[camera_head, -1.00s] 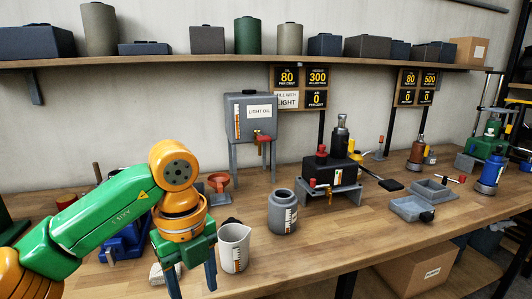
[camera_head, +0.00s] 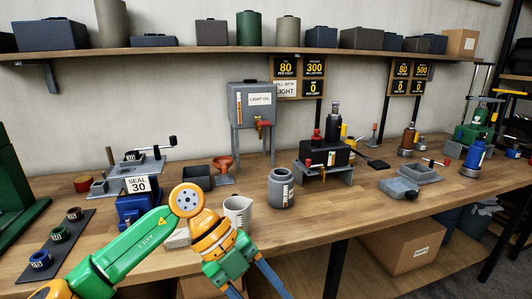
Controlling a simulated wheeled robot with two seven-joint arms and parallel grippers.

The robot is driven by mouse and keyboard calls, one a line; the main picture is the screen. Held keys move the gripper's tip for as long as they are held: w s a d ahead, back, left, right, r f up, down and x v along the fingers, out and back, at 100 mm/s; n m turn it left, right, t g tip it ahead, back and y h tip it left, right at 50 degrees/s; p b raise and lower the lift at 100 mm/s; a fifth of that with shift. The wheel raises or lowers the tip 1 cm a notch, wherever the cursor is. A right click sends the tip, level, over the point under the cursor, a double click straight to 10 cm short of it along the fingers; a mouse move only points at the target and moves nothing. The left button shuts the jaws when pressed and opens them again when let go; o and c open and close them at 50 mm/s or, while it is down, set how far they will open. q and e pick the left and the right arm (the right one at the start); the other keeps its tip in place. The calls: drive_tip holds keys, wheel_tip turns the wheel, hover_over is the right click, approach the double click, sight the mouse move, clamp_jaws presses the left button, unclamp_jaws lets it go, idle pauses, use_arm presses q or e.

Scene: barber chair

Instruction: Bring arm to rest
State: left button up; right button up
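My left arm comes in from the lower left in green and orange. Its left gripper (camera_head: 252,284) points down at the bottom of the view, in front of the workbench's (camera_head: 330,228) front edge. Its two blue-grey fingers are spread apart with nothing seen between them; the tips run close to or past the bottom of the picture. A measuring jug (camera_head: 238,212) stands on the bench behind the wrist, partly hidden by it. My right gripper is not in view.
A grey canister (camera_head: 281,190), a light-oil tank (camera_head: 252,106) and a black machine (camera_head: 326,154) stand behind. A cardboard box (camera_head: 405,250) sits below the bench.

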use_arm(q)
drive_tip(key=w+d+f+n+t+h, duration=0.1)
drive_tip(key=w+d+n+t+h, duration=0.2)
drive_tip(key=w+d+n+h, duration=0.5)
drive_tip(key=w+a+f+n+t, duration=0.4)
drive_tip(key=a+f+n+t, duration=0.3)
drive_tip(key=f+t, duration=0.35)
drive_tip(key=s+a+f+n+t+y, duration=0.15)
drive_tip(key=a+f+n+y, duration=0.3)
drive_tip(key=f, duration=0.45)
drive_tip(key=s+a+f+n+t+y, duration=0.15)
drive_tip(key=a+f+n+y, duration=0.35)
drive_tip(key=f, duration=0.5)
drive_tip(key=s+a+f+n+g+y, duration=0.1)
drive_tip(key=s+a+f+g+y, duration=0.2)
drive_tip(key=s+f, duration=0.45)
drive_tip(key=s+a+f+n+g+y, duration=0.1)
drive_tip(key=s+a+f+g, duration=0.25)
drive_tip(key=s+f, duration=0.45)
drive_tip(key=s+a+f+g+y, duration=0.1)
drive_tip(key=s+a+f+g, duration=0.1)
drive_tip(key=s, duration=0.9)
drive_tip(key=s+a+f+n+g+y, duration=0.1)
drive_tip(key=s+a+f+g, duration=0.1)
drive_tip(key=s, duration=1)
drive_tip(key=shift+f+g, duration=0.6)
drive_tip(key=shift+g, duration=0.2)
